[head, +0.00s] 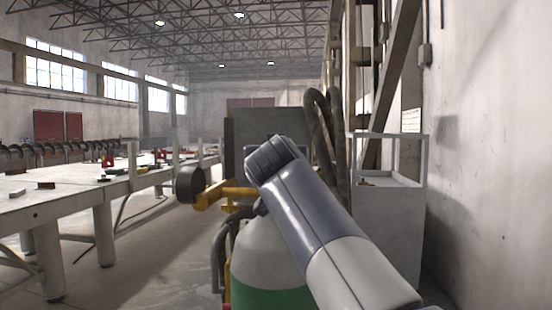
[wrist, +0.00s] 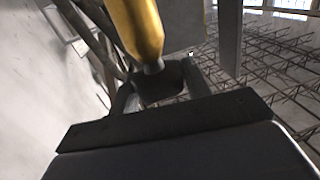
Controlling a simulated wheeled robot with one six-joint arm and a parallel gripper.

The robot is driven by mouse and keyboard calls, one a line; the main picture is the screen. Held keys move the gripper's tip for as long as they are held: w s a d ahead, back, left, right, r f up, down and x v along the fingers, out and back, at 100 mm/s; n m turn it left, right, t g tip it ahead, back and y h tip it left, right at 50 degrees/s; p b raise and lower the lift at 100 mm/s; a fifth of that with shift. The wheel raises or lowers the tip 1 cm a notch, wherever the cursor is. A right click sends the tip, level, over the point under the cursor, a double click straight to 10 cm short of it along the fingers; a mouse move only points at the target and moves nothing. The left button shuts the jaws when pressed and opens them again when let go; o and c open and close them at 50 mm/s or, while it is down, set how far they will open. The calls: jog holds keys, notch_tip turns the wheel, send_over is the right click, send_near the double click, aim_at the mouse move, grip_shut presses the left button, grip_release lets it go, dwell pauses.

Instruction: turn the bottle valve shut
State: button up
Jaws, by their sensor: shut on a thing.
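The gas bottle (head: 268,262) stands upright in the head view, with a pale shoulder and a green body. Its yellow brass valve fitting (head: 230,192) sticks out to the left at the top. In the wrist view a brass body (wrist: 138,25) ends in a short grey stem and a dark valve knob (wrist: 160,80). My gripper (wrist: 158,90) has one finger on each side of this knob and is shut on it. In the head view my arm covers the knob and the fingertips.
A dark round part (head: 189,184) sits at the fitting's left end. Dark hoses (head: 326,130) hang behind my arm, beside a grey open-framed cabinet (head: 390,220) near the right wall. A long pale workbench (head: 60,195) stands at left, with clear floor between it and the bottle.

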jog(key=shift+w+a+f+m+g+h+b, duration=0.1)
jog(key=shift+f+m+g+h+b, duration=0.1)
jog(key=shift+m+h+b, duration=0.45)
jog(key=shift+f+m+g+h+b, duration=0.2)
jog(key=shift+m+h, duration=0.55)
jog(key=shift+h, duration=0.6)
jog(key=shift+r+m+g+h+p, duration=0.1)
jog(key=shift+m+g+h+p, duration=0.65)
jog(key=shift+h, duration=0.6)
jog(key=shift+r+m+g+h+p, duration=0.1)
jog(key=shift+m+g+h+p, duration=0.3)
jog(key=shift+m+h, duration=0.8)
jog(key=o, duration=1)
jog(key=shift+r, duration=0.15)
jog(key=p+v, duration=0.1)
jog(key=v, duration=1)
